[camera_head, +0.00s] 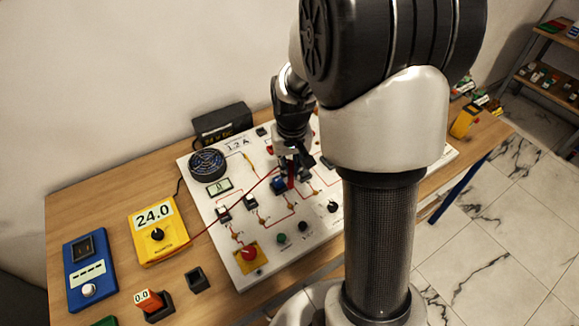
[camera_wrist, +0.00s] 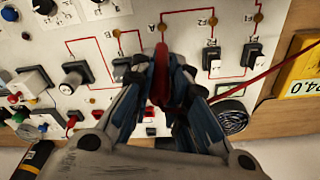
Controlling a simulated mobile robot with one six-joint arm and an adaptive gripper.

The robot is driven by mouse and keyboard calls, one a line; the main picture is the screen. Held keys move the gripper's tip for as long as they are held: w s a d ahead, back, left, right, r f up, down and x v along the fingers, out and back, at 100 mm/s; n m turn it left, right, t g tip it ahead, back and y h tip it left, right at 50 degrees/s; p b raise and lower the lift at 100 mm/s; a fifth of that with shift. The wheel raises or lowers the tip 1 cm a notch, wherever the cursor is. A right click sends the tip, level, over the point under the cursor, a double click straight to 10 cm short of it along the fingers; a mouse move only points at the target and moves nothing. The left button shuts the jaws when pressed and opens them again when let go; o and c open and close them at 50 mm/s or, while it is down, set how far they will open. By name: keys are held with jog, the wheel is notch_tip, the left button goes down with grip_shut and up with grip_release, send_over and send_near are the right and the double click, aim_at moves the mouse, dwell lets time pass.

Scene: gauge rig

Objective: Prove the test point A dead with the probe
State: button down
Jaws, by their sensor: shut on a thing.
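My gripper (camera_head: 291,160) is over the white panel (camera_head: 215,262), shut on a red probe (camera_head: 291,178). In the wrist view the red probe (camera_wrist: 162,75) stands between my fingertips (camera_wrist: 166,80). Its far end is close to a gold test point (camera_wrist: 162,28); I cannot tell whether they touch. More gold test points (camera_wrist: 212,20) lie along the red lines; their letters are too small to read surely. A red lead runs from the probe to the yellow meter (camera_head: 157,234), which reads 24.0. The arm hides part of the panel.
The panel carries several black switches (camera_wrist: 250,53), a round black fan-like part (camera_head: 207,164) and a red button on a yellow plate (camera_head: 249,253). A blue box (camera_head: 89,270) and a red block marked 0.0 (camera_head: 148,300) stand at the left. A black supply box (camera_head: 222,122) stands behind.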

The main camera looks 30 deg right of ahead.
aim_at(291, 185)
jog(key=shift+f+b, duration=2.75)
jog(key=shift+f, duration=1.1)
jog(key=shift+f, duration=0.15)
notch_tip(291, 185, up, 8)
jog(key=p, duration=0.6)
jog(key=a+f+n+b, duration=0.2)
jog(key=a+f, duration=0.3)
jog(key=a, duration=0.7)
jog(key=shift+a+f+n+b, duration=0.25)
jog(key=shift+f+n+b, duration=0.15)
jog(key=shift+n, duration=0.5)
jog(key=shift+s+r, duration=0.1)
jog(key=shift+r, duration=0.05)
